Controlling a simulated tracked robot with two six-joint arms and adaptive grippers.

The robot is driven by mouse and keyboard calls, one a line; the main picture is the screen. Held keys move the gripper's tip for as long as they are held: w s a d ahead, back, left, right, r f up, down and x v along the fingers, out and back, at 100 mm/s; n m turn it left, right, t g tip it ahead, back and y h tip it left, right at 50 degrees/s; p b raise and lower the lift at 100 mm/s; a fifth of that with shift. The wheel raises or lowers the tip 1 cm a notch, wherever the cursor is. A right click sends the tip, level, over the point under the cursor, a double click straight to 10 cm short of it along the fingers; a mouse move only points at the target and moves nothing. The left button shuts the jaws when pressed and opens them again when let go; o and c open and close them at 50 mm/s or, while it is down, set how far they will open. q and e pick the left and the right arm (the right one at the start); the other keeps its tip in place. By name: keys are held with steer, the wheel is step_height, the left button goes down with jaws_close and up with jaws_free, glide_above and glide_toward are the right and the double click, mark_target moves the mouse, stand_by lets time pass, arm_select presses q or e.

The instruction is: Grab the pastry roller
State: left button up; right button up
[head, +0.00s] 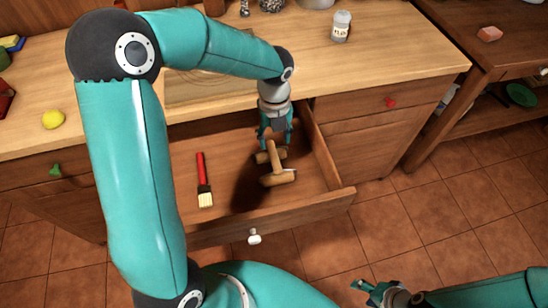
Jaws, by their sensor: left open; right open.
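The pastry roller (277,174) is a light wooden tool with a short handle and a roller at each end. It lies in the open drawer (325,200), right of the middle. My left gripper (274,143) points down into the drawer with open fingers, at the far end of the pastry roller. It partly hides that end, and I cannot tell whether the fingers touch it. My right gripper (366,288) is open and empty, low in the view over the floor, away from the drawer.
A red-handled brush (203,180) lies in the drawer, left of the roller. The drawer's front wall has a white knob (254,237). On the counter (390,45) stand a shaker (341,26) and a lemon (53,120). Tiled floor (440,215) is clear at right.

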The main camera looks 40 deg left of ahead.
mark_target(274, 154)
arm_select(q)
steer(key=f, duration=0.6)
steer(key=shift+s+d+f, duration=0.1)
steer(key=shift+s+f, duration=0.05)
steer(key=shift+s, duration=0.1)
steer(key=shift+f, duration=0.4)
steer(key=shift+f, duration=0.25)
steer(key=shift+c, duration=0.2)
jaws_close()
